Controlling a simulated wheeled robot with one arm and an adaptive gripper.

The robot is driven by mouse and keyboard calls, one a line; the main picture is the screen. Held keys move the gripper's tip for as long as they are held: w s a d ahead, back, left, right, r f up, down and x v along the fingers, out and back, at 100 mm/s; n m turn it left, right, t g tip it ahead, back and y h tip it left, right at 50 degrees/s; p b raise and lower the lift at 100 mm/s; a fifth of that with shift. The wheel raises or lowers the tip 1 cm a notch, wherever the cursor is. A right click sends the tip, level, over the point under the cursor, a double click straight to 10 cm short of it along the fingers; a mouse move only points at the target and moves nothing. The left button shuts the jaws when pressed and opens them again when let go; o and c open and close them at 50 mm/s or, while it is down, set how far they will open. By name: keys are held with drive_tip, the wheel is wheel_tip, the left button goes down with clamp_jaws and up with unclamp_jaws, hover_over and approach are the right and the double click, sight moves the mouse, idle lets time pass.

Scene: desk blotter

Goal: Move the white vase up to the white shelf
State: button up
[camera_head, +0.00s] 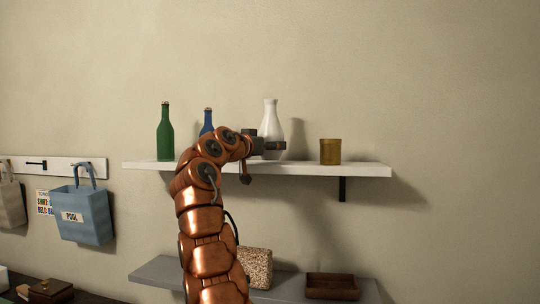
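The white vase (270,122) is upright at the white shelf (350,169), right of the middle of the shelf's length. Its lower part is partly hidden behind my gripper (275,147). My copper arm reaches up from below, and the gripper is at the vase's lower body. The fingers are small and dark here, and I cannot tell whether they are closed on the vase. I also cannot tell whether the vase's base touches the shelf.
A green bottle (165,135) and a blue bottle (207,121) stand left of the vase on the white shelf. A yellow-brown jar (330,151) stands to its right. A grey lower shelf (158,272) holds a speckled block (257,268) and a brown tray (331,288). Bags (85,215) hang at left.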

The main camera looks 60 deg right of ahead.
drive_tip(key=shift+f, duration=0.35)
drive_tip(key=shift+f, duration=0.1)
drive_tip(key=o, duration=1.5)
drive_tip(key=shift+c, duration=0.2)
drive_tip(key=shift+a+r, duration=0.1)
drive_tip(key=shift+r, duration=0.15)
drive_tip(key=a+b, duration=0.4)
drive_tip(key=a, duration=0.8)
drive_tip(key=shift+w, duration=0.2)
drive_tip(key=shift+w, duration=0.1)
